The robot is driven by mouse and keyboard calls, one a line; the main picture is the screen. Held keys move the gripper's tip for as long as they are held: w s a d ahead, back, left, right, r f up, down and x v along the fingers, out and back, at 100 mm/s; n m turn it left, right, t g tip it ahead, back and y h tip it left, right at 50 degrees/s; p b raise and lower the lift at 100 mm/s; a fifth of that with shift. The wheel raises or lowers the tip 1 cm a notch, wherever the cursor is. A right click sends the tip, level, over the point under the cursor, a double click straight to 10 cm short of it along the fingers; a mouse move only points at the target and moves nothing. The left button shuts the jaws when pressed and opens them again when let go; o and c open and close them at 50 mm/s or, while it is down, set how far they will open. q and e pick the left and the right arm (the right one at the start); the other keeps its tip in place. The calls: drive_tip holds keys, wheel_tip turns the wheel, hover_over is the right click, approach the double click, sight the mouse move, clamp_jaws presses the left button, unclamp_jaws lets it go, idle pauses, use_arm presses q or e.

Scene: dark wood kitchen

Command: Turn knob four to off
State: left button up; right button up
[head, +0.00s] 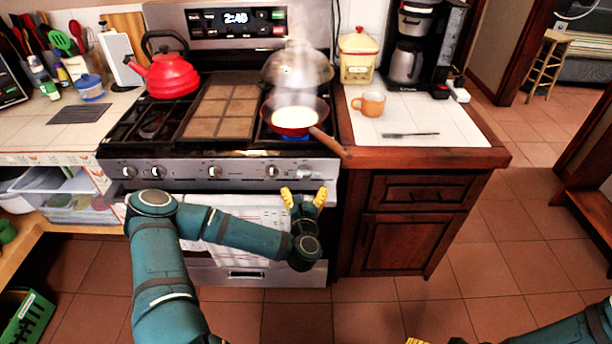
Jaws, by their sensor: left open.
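A row of several silver knobs runs along the stove's front panel (240,170). Counting from the left, knob four (271,170) is right of centre; its exact setting is too small to read. My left gripper (304,194) is open and empty, its yellow fingers pointing up in front of the oven door, just below and right of knob four. It is apart from that knob and close below the panel's right end. My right gripper (416,341) shows only a yellow tip at the bottom edge; its jaws are hidden.
A red pan (294,129) sits over a blue flame at front right, its wooden handle (330,143) jutting past the stove's edge. A blurred clear dome shows above it. A red kettle (172,76) stands at back left. A towel (240,214) hangs on the oven door.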

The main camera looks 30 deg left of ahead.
sight(304, 175)
use_arm(q)
drive_tip(key=b+x, duration=0.1)
drive_tip(key=x, duration=0.6)
drive_tip(key=shift+w+a, duration=0.1)
drive_tip(key=shift+w, duration=0.25)
drive_tip(key=c, duration=1.2)
